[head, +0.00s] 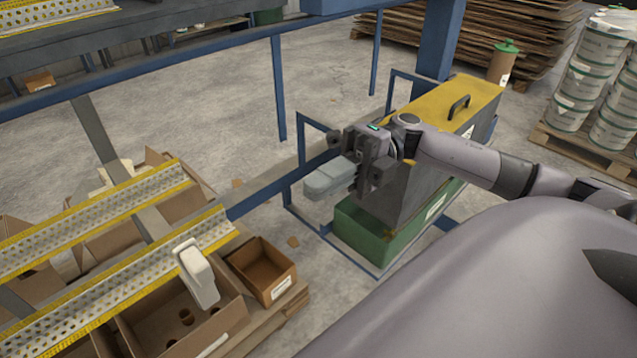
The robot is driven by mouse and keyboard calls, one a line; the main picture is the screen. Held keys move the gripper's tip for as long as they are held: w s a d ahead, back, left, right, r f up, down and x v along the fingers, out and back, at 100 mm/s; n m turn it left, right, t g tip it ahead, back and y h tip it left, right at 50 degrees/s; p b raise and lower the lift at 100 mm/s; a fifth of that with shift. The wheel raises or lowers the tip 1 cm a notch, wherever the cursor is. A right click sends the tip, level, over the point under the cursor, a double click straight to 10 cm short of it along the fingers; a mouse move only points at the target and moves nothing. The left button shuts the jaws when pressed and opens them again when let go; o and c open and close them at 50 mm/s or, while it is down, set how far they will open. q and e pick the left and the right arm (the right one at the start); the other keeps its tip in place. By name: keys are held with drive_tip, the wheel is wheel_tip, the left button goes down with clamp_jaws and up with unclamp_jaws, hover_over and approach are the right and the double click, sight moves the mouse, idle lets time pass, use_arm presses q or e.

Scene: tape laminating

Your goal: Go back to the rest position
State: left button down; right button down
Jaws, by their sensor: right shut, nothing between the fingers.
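My right gripper (322,184) is near the middle of the picture, at the end of my right arm, which comes in from the right. Its grey fingers are together with nothing held between them. It is in front of the dark grey box with the yellow lid (425,115) and points left, towards the blue rack frame. I cannot tell whether it touches anything. My left gripper is not in view.
Yellow-edged perforated rails (120,275) run across the rack at left. A whitish object (197,273) stands at the nearer rail, above cardboard boxes (265,268). The box has a green base (360,238). White buckets (600,65) stand on a pallet at right. Grey floor (335,70) is open behind.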

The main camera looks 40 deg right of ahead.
idle(0.3)
drive_tip(key=w+a+f+m+t+h+p, duration=0.1)
drive_tip(key=w+f+m+t+h+p, duration=0.3)
drive_tip(key=m+t, duration=0.65)
drive_tip(key=w+a+f+m+t+h+p, duration=0.1)
drive_tip(key=w+f+m+t+h+p, duration=0.15)
drive_tip(key=f+m+t+h, duration=0.8)
drive_tip(key=s+a+f+m+g+h+p, duration=0.2)
drive_tip(key=s+a+f+m+g, duration=0.1)
drive_tip(key=s+f+m+g, duration=0.6)
wheel_tip(320, 180, down, 2)
drive_tip(key=s+m, duration=0.2)
drive_tip(key=m, duration=0.2)
drive_tip(key=shift+p, duration=0.35)
drive_tip(key=shift+a+f, duration=0.1)
